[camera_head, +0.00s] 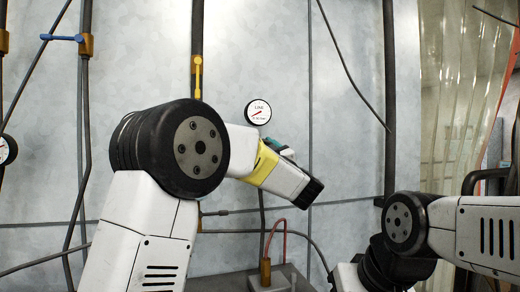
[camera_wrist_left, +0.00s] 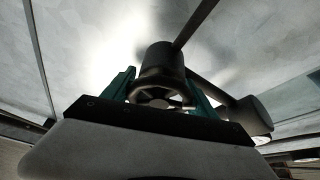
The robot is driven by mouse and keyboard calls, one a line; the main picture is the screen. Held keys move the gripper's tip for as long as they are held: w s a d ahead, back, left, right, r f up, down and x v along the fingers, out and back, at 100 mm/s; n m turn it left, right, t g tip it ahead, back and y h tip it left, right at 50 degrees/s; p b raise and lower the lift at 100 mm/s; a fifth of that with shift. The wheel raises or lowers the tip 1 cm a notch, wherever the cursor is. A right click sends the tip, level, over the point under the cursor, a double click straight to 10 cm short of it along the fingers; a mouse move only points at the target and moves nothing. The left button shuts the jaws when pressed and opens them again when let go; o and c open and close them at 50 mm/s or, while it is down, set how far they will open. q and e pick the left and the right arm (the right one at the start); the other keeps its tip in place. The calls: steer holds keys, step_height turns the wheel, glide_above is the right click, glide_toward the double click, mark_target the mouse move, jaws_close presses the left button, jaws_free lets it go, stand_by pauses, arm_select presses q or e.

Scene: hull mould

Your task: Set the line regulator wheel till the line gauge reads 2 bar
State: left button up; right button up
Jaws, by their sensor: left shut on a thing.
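The line gauge (camera_head: 257,112) is a round white dial marked LINE on the wall, with a red needle; its scale is too small to read. My left gripper (camera_head: 284,151) is just below and right of the gauge, its teal fingers partly hidden behind my wrist. In the left wrist view, the dark line regulator wheel (camera_wrist_left: 160,83) sits between the two teal fingers, and the gripper (camera_wrist_left: 162,95) is shut on it. The wheel is hidden in the head view. My right arm is at the lower right, with its gripper out of view.
A yellow-handled valve (camera_head: 198,75) is on a pipe left of the gauge. A blue-handled valve (camera_head: 66,38) and another gauge (camera_head: 7,149) are at the far left. A red hose (camera_head: 284,238) rises below my left wrist. Clear strip curtains (camera_head: 460,90) hang at the right.

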arm_select(q)
steer(key=n+g+y, duration=0.1)
steer(key=n, duration=0.3)
steer(key=n+g+y, duration=0.1)
steer(key=n+g, duration=0.1)
steer(key=n, duration=0.2)
steer(key=shift+a+f+n, duration=0.15)
steer(key=shift+a+n, duration=0.05)
steer(key=shift+n, duration=0.2)
steer(key=n+g, duration=0.1)
steer(key=n, duration=0.1)
steer(key=n+g, duration=0.1)
steer(key=n, duration=0.2)
steer(key=shift+s+a+f, duration=0.1)
steer(key=shift+f, duration=0.1)
steer(key=shift+g, duration=0.3)
steer(key=shift+f, duration=0.1)
steer(key=o, duration=1.4)
steer(key=v, duration=0.7)
steer(key=shift+s+d, duration=0.3)
